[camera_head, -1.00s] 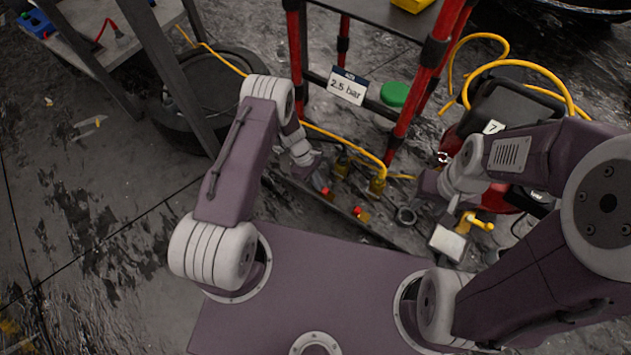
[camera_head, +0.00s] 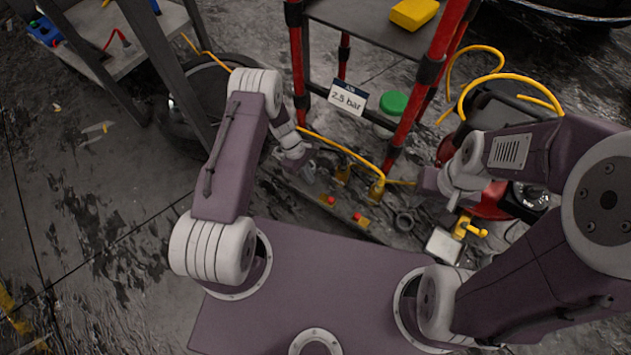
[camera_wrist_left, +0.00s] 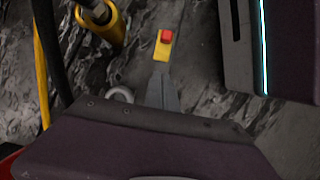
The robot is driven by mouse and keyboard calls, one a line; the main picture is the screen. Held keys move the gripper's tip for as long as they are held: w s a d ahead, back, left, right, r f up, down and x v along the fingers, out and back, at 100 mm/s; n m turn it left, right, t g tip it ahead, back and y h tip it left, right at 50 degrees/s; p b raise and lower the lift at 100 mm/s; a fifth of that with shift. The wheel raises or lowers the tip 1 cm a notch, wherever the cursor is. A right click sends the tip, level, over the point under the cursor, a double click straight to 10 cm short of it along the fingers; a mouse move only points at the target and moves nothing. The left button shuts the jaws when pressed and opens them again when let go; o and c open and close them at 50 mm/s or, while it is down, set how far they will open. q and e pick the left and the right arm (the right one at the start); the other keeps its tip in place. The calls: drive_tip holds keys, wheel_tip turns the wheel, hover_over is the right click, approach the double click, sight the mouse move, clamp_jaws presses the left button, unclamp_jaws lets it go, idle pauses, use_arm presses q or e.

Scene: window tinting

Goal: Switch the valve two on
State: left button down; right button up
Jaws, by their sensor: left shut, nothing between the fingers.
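Two small yellow valves with red tops sit on a dark bar on the floor: a left one (camera_head: 328,199) and a right one (camera_head: 361,220). No readable number shows on either, so I cannot tell which is valve two. My left gripper (camera_head: 309,173) is just above and left of the left valve, apart from it in the picture. In the left wrist view, its fingers (camera_wrist_left: 162,90) are shut and empty, pointing at a red-topped yellow valve (camera_wrist_left: 163,46) with a gap between. My right gripper (camera_head: 428,182) is to the right; its fingers are not clear.
Brass fittings (camera_head: 377,191) with a yellow hose stand behind the valves. A red-legged rack carries a "2.5 bar" sign (camera_head: 347,97). A red machine (camera_head: 492,202) and a yellow tap (camera_head: 470,227) are at the right. Floor at the left is mostly clear.

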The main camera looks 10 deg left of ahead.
use_arm(q)
drive_tip(key=shift+p+v, duration=0.6)
drive_tip(key=shift+v, duration=1.3)
